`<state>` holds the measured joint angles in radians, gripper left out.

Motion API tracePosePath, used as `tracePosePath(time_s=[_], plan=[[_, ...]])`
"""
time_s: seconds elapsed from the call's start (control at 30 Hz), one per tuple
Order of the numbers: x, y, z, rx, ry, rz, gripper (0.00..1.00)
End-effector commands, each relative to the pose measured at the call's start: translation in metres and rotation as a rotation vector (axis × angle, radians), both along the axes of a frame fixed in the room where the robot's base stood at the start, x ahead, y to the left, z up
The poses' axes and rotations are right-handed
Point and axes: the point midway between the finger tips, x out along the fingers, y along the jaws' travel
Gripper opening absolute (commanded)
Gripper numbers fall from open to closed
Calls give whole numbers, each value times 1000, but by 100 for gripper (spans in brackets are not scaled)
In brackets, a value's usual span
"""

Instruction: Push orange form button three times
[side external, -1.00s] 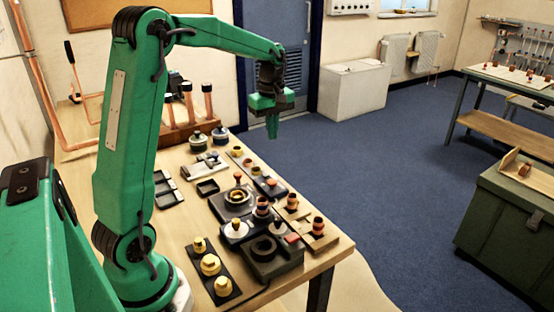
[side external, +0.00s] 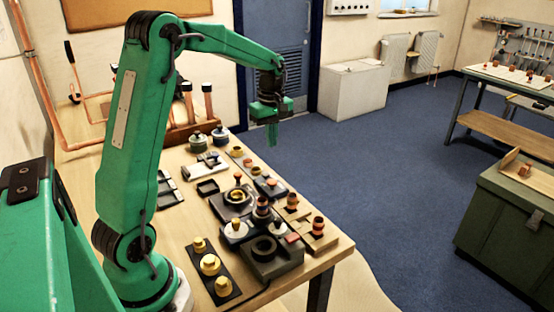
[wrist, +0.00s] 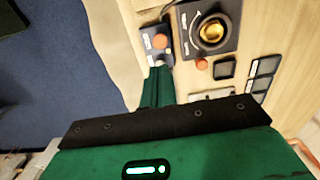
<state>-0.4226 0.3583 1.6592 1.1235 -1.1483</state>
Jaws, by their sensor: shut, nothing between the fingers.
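An orange-red round button (side external: 271,182) sits on a small dark panel (side external: 279,192) near the table's far edge. In the wrist view the button (wrist: 159,41) lies just beyond my fingertips. A second orange round knob (side external: 239,175) stands beside the brass ring; it also shows in the wrist view (wrist: 202,64). No readable label shows which one is the form button. My green gripper (side external: 272,144) is shut and empty, pointing down in the air above the table's far edge. In the wrist view its fingertips (wrist: 159,68) show close together, with a visible gap to the panel's button.
A dark base with a brass ring (side external: 238,197) stands mid-table. Copper-banded posts (side external: 318,226), yellow hex pieces (side external: 210,264) and dark trays (side external: 207,188) crowd the wooden table (side external: 190,220). Upright copper pipes (side external: 208,100) stand at the back. Open blue floor (side external: 390,150) lies beyond the table.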

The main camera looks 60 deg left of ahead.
Motion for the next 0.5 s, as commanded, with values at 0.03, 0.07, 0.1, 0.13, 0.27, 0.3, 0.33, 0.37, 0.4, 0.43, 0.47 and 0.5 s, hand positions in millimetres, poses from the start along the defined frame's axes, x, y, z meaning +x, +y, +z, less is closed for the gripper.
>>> tracePosePath(time_s=[0.03, 0.07, 0.1, 0.13, 0.27, 0.3, 0.33, 0.37, 0.4, 0.43, 0.47, 0.5], plan=[[-1, 0, -7, -1, 3, 0, 0], [0, 0, -11, -1, 3, 0, 0], [0, 0, -17, -2, 4, 0, 0], [-1, 0, -21, -2, 5, 0, 0], [-1, 0, -41, -2, 4, 0, 0], [-1, 0, -47, -2, 5, 0, 0], [-1, 0, -52, -2, 4, 0, 0], [-1, 0, -56, -2, 4, 0, 0], [-1, 0, -63, -2, 4, 0, 0], [-1, 0, -67, -2, 5, 0, 0], [-1, 0, -72, -2, 5, 0, 0], [-1, 0, -78, -2, 4, 0, 0]])
